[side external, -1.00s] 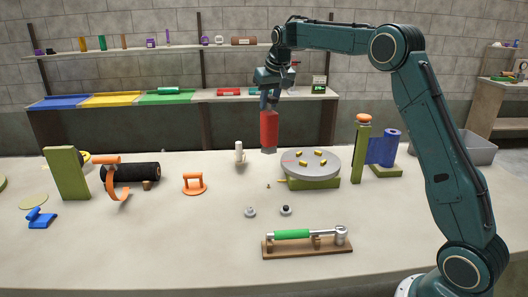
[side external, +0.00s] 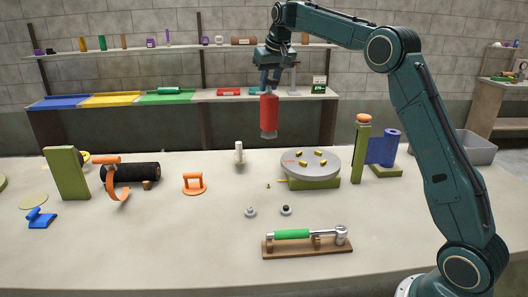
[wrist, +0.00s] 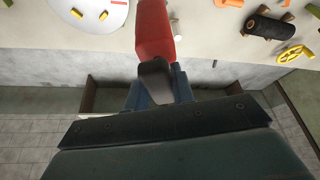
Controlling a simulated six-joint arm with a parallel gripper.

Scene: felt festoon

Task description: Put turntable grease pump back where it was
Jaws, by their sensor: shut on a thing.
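A red cylinder with a greyish lower end (side external: 269,114), which I take to be the grease pump, hangs upright in the air in the side view. My gripper (side external: 269,84) is shut on its upper end. In the wrist view the red body (wrist: 154,32) and a dark grey part (wrist: 155,80) show between my fingers (wrist: 158,92). The grey turntable (side external: 310,162) with several yellow blocks sits on a green base on the table, to the right of and below the held thing. The turntable's edge also shows in the wrist view (wrist: 93,12).
A small white upright piece (side external: 239,153) stands left of the turntable. A green post with a blue roll (side external: 382,148) stands to its right. A back bench with coloured trays (side external: 112,99) and a shelf lie behind.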

